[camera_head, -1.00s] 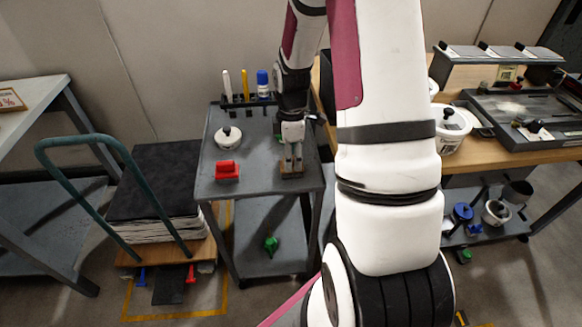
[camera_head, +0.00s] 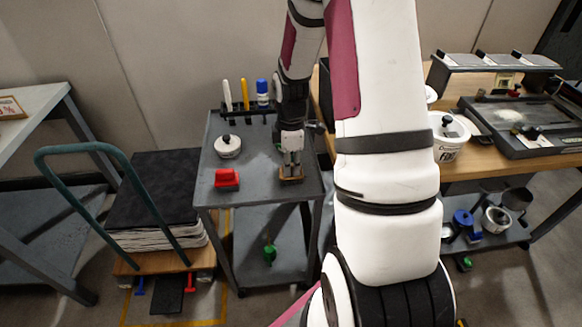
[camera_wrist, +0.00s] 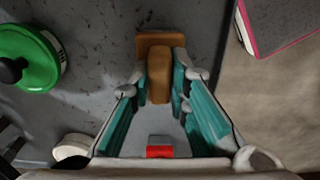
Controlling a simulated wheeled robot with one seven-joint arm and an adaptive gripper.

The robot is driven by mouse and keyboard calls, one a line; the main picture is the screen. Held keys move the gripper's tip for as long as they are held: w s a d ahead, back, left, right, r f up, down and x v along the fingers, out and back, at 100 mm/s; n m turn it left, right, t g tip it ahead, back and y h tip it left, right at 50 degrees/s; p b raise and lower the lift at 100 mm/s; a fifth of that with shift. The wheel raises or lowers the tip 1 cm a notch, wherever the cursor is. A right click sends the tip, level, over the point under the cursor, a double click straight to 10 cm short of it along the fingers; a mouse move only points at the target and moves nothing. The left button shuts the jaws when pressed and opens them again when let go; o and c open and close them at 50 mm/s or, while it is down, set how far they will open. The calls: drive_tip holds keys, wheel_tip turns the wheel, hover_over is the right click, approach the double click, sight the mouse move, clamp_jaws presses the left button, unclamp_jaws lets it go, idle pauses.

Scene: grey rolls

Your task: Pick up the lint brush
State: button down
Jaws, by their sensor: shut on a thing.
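The lint brush (camera_wrist: 159,75) is a brown block with a wider end and a raised narrow handle. In the wrist view it sits between the teal-padded fingers of my gripper (camera_wrist: 165,88), which are shut on its handle. In the head view, my gripper (camera_head: 291,163) points down at the front right of the grey cart top (camera_head: 255,185). The brush's brown base (camera_head: 290,181) shows below the fingertips, at or just above the cart top. I cannot tell whether it still touches the surface. The fingers hide part of the handle.
A red block (camera_head: 227,179) and a white lidded pot (camera_head: 228,146) stand left on the cart. A rack with a blue-capped bottle (camera_head: 262,90) is behind. A green round container (camera_wrist: 28,57) lies left of my gripper in the wrist view. A wooden workbench (camera_head: 490,163) is to the right.

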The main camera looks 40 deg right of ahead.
drive_tip(key=shift+r, duration=0.5)
wheel_tip(320, 180, up, 2)
drive_tip(key=shift+r, duration=0.2)
drive_tip(key=s+a+r+p, duration=0.1)
drive_tip(key=s+a+p, duration=0.1)
drive_tip(key=s, duration=1.4)
drive_tip(key=shift+w+r, duration=0.15)
